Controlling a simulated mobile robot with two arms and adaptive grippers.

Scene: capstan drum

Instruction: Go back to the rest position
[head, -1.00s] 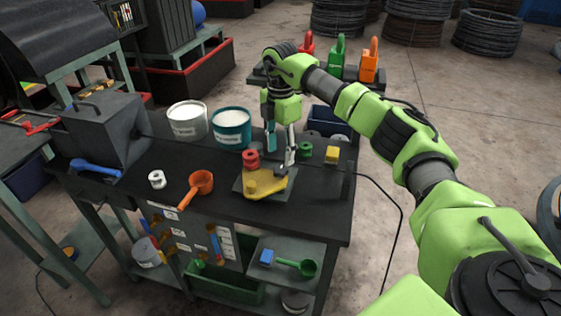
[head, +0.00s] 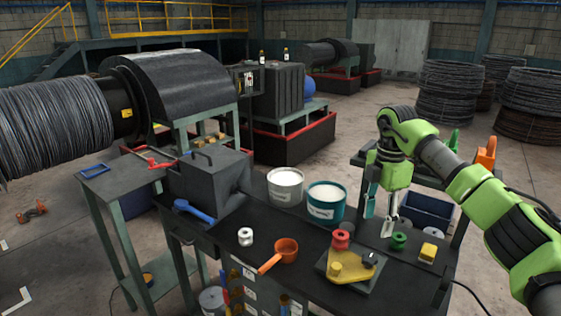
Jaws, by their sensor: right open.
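My right gripper (head: 379,217) hangs above the far right part of the black workbench (head: 215,236), fingers pointing down. Its two fingers are apart and nothing is between them. Below and near it are a red spool (head: 340,240), a green spool (head: 399,241) and a yellow block (head: 428,252). The red spool is at a dark plate with a yellow piece (head: 349,269) on it. My right arm comes in from the right edge. My left gripper is not in view.
A white tub (head: 285,187) and a teal tub (head: 326,202) stand behind the bench's middle. An orange scoop (head: 281,253), white spool (head: 245,237) and grey box (head: 207,176) are further left. A blue bin (head: 428,209) is at right. A large wire drum (head: 55,125) stands at left.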

